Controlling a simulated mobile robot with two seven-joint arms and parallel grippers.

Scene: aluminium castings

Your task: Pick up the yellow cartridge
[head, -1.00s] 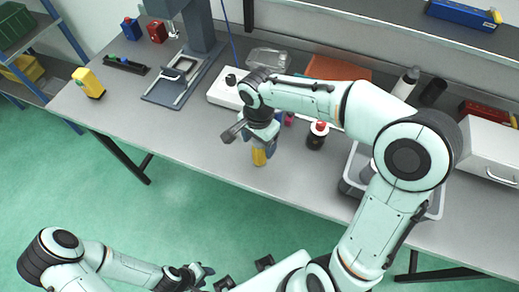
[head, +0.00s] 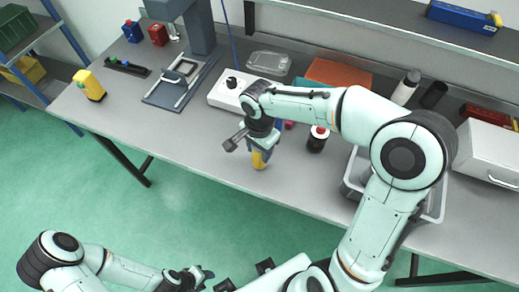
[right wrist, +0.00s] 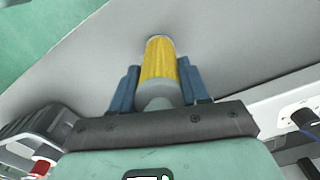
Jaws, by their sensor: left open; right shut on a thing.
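The yellow cartridge (head: 259,159) is at my right gripper (head: 262,148), over the front part of the grey workbench. In the right wrist view the cartridge (right wrist: 159,62) stands out between the two blue fingers (right wrist: 158,88), with a grey end towards the palm. My right gripper is shut on it. I cannot tell whether the cartridge still touches the bench. My left gripper (head: 200,278) is open, low at the bottom of the head view, away from the bench and over the green floor.
On the workbench (head: 210,150) a white box with a black knob (head: 228,92) stands behind the right gripper. A dark jar with a red and white lid (head: 318,138) and a grey bin (head: 350,180) are to its right. A yellow device (head: 89,86) stands at the left. The front left bench is clear.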

